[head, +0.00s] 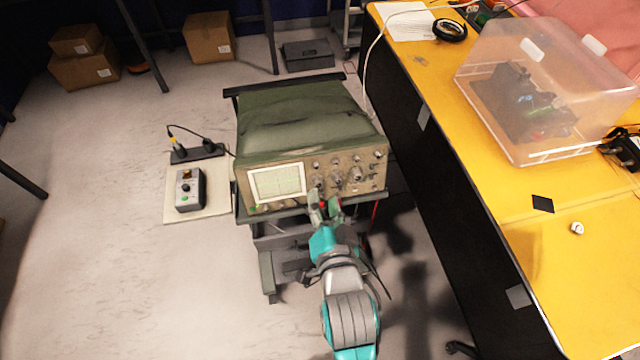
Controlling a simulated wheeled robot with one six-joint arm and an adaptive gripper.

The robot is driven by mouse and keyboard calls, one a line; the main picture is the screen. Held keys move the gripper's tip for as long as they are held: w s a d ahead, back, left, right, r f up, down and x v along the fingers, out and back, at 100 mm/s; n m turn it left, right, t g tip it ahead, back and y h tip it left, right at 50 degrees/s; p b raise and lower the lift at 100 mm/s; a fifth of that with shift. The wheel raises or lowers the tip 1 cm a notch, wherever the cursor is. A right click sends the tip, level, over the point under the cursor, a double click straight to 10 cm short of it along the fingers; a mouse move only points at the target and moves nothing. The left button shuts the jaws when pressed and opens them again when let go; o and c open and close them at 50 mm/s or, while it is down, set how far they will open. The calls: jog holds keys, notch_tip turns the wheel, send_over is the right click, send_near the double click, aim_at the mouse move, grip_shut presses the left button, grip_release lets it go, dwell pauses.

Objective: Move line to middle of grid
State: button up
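A green oscilloscope (300,135) stands on a dark cart, its beige front panel facing me. Its screen (277,182) shows a pale grid at the left of the panel. The line on the screen is too small to make out. Several knobs (357,174) fill the right part of the panel. My gripper (324,205) is at the lower middle of the panel, just right of the screen, close to the lower knobs. I cannot tell whether it touches a knob. Its fingers are small here and partly hide the panel behind them.
A yellow table (480,185) with a clear plastic bin (590,80) stands to the right. A small control box (189,190) with knobs sits on a pale board at the left. Cardboard boxes (208,38) lie at the back.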

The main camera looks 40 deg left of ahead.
jog(key=v, duration=0.3)
jog(key=shift+d, duration=0.1)
dwell(0.5)
jog(key=s+d+f+t+h, duration=0.1)
jog(key=s+d+f+h, duration=0.15)
jog(key=d, duration=0.55)
jog(key=s+d+f+m+t+h, duration=0.1)
jog(key=d+f, duration=0.2)
jog(key=d, duration=0.4)
jog(key=s+d+f+t+h, duration=0.1)
jog(key=s+d+f+h, duration=0.15)
jog(key=d, duration=0.55)
jog(key=s+d+r+t+h, duration=0.1)
jog(key=s+d+h, duration=0.4)
jog(key=s+d, duration=0.8)
jog(key=s+r, duration=0.1)
jog(key=s, duration=0.2)
jog(key=shift+m, duration=0.4)
jog(key=shift+d, duration=0.15)
